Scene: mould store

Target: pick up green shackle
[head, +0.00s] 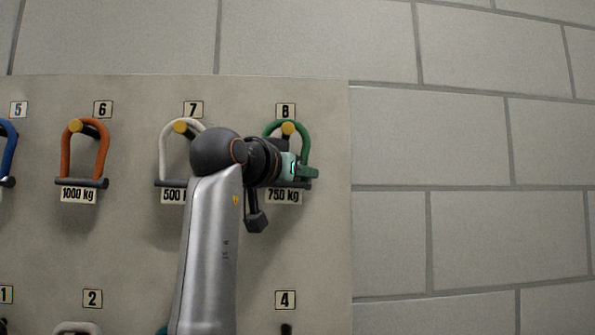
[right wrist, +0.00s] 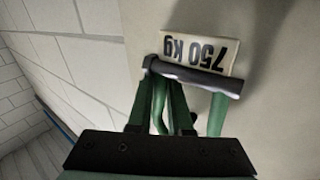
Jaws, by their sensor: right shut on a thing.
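The green shackle (head: 304,138) hangs on the yellow-tipped peg under label 8, above the 750 kg tag (head: 283,197). In the right wrist view the shackle (right wrist: 217,115) shows with its dark pin across the top of the picture, beside the tag. My right gripper (head: 308,173) is at the shackle's lower right side in the head view. Its green fingers are shut on one leg of the shackle; they also show in the right wrist view (right wrist: 160,95). My wrist hides the lower left of the shackle. My left gripper is out of view.
An orange shackle (head: 66,153) hangs at 6 and a white shackle (head: 163,150), partly behind my arm, at 7. A blue one (head: 10,150) is at the left edge. The board (head: 330,250) ends just right of the green shackle; bare block wall follows.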

